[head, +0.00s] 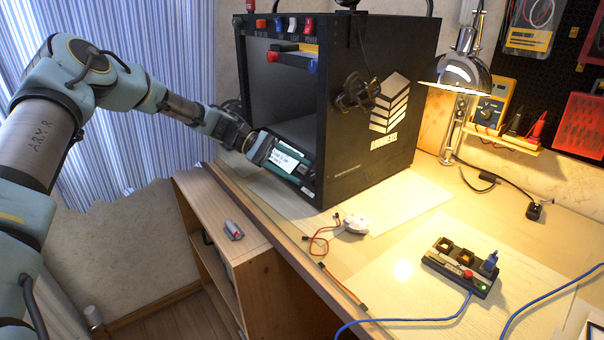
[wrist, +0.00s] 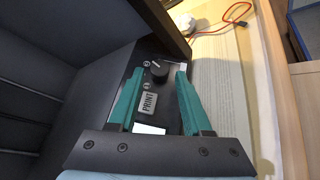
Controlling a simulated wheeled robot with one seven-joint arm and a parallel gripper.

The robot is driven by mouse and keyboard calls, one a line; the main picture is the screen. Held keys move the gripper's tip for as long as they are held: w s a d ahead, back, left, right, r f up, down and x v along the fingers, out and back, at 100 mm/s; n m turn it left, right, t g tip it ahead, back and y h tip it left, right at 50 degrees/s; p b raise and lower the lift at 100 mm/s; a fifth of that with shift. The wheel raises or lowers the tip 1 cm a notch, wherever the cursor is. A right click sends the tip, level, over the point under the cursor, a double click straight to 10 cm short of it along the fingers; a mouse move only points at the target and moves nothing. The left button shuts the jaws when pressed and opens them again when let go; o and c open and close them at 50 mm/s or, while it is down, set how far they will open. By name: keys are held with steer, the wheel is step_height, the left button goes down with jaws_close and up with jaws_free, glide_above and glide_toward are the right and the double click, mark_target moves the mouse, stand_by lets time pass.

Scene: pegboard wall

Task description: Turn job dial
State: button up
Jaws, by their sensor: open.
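The job dial (wrist: 159,70) is a round black knob with a white pointer mark, on a dark panel above a label reading PRINT (wrist: 149,102). My gripper (wrist: 155,80) is open in the wrist view, with its two teal fingers on either side of the knob. I cannot tell whether the fingers touch it. In the head view my gripper (head: 294,170) reaches the lower front of the black box-shaped machine (head: 372,150). The knob is hidden there behind my gripper.
A white disc-shaped part with red wires (head: 355,223) lies on the desk in front of the machine. A small board with buttons (head: 460,265) and a blue cable are to the right. A lamp (head: 462,72) stands behind.

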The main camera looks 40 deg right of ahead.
steer(key=b+v, duration=0.1)
steer(key=v, duration=0.7)
steer(key=shift+w, duration=0.3)
steer(key=shift+a+r, duration=0.1)
steer(key=shift+a, duration=0.05)
